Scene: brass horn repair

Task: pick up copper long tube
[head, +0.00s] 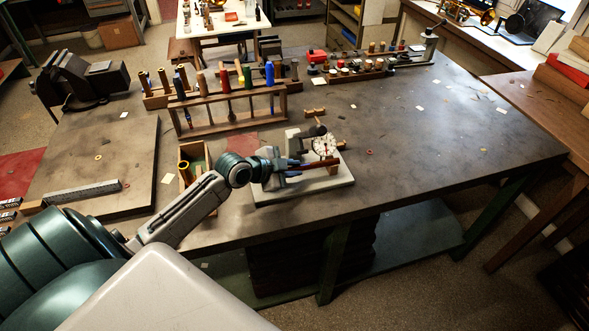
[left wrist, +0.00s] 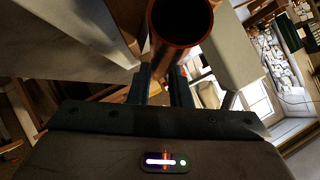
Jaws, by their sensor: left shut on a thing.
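The copper long tube (head: 322,162) is a reddish-brown pipe low over the front of a pale instrument stand with a white dial (head: 325,145). My left gripper (head: 294,165) is shut on the tube from the left. In the left wrist view the tube (left wrist: 181,22) shows its dark round open end, held between the two dark fingers (left wrist: 164,84). I cannot tell whether the tube touches the stand. My right gripper is not in view.
The stand's pale base (head: 310,186) sits near the bench's front edge. A small wooden box (head: 185,158) is left of my wrist. A vise (head: 82,80) stands farther left. The bench's right side (head: 450,140) is mostly clear.

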